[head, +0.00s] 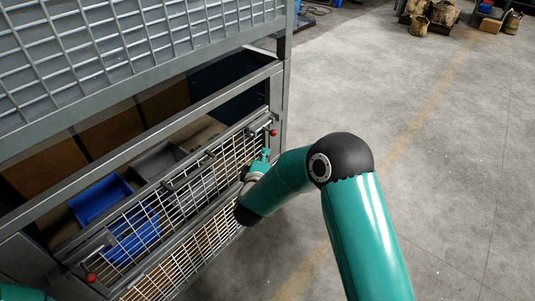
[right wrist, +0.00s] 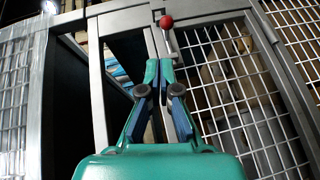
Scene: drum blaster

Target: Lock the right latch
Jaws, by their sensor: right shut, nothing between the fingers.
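The right latch (head: 273,132) is a small lever with a red ball at the right end of the wire-mesh front panel, by the frame post. In the right wrist view the latch's red ball (right wrist: 166,21) stands just above my fingertips, with its metal rod running down beside them. My right gripper (head: 265,155) is at the panel's right end, just below the latch. In the wrist view the right gripper (right wrist: 158,70) has its fingertips together, with nothing between them. Whether they touch the rod I cannot tell. My left gripper is not in view.
The mesh panel (head: 200,182) fronts a shelf holding blue bins (head: 101,198) and a grey bin (head: 158,159). A second red-balled latch (head: 91,277) sits at its left end. A handle bar (head: 188,172) crosses its top edge.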

